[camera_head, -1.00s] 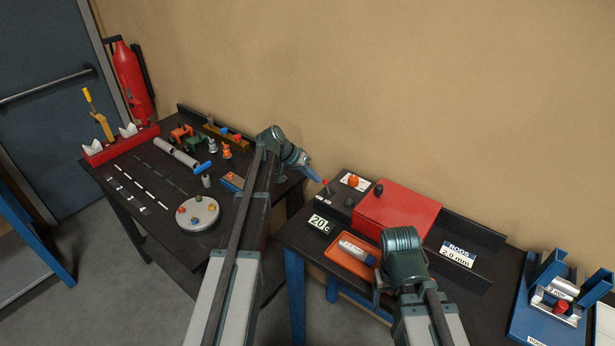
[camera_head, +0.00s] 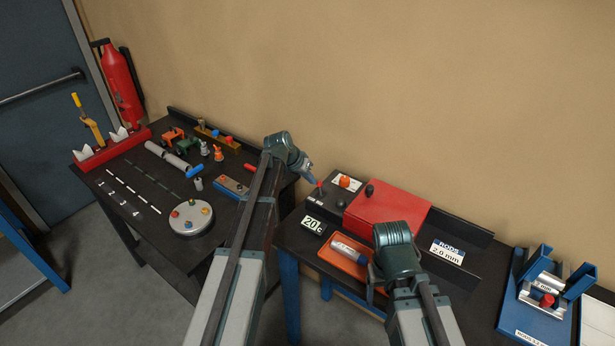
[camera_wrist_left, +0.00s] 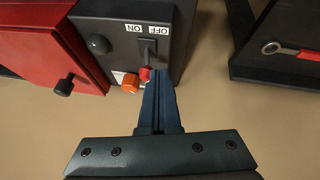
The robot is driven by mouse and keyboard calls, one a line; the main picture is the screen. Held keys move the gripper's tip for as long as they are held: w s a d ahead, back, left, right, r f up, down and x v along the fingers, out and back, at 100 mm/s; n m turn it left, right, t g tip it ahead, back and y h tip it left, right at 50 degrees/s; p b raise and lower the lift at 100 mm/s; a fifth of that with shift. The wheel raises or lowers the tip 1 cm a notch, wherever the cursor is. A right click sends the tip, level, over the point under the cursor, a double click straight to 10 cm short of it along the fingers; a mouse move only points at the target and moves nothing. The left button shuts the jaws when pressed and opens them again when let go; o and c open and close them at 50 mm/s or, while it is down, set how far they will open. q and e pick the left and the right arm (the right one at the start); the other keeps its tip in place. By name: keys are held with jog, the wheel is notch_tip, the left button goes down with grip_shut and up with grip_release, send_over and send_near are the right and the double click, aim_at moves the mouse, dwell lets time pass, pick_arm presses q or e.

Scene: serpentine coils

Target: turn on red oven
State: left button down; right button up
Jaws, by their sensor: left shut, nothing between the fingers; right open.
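The red oven (camera_head: 390,212) stands on the right table with a black control panel at its left end. On the panel are an orange knob (camera_head: 344,181) and a red-tipped lever (camera_head: 320,184). The left wrist view shows the lever's red tip (camera_wrist_left: 145,73) near the ON and OFF labels; its setting is unclear. My left gripper (camera_head: 311,179) is shut and empty, its fingertips right beside the lever tip; contact is unclear. Its fingers (camera_wrist_left: 160,82) also show in the wrist view. My right gripper (camera_head: 373,285) is open in front of the oven, its fingers mostly hidden.
A 20c display (camera_head: 312,225) and an orange tray (camera_head: 347,262) with a tube lie before the oven. A blue fixture (camera_head: 540,290) stands at right. The left table (camera_head: 135,235) holds several small parts. A gap separates the tables.

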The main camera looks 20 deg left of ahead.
aim_at(319, 184)
pick_arm(q)
jog(key=shift+s+d+r+m+t+y, duration=0.15)
jog(key=shift+s+d+y, duration=0.05)
jog(key=shift+d+y, duration=0.2)
jog(key=shift+s+d+r+m+t+y, duration=0.1)
jog(key=shift+s+d+m+t+y, duration=0.1)
jog(key=shift+d+y, duration=0.2)
jog(key=shift+s+d+t+y, duration=0.15)
jog(key=shift+d+t+y, duration=0.1)
jog(key=shift+d+y, duration=0.45)
jog(key=shift+a, duration=0.1)
jog(key=shift+r, duration=0.15)
jog(key=shift+r+p, duration=0.75)
jog(key=shift+p, duration=0.15)
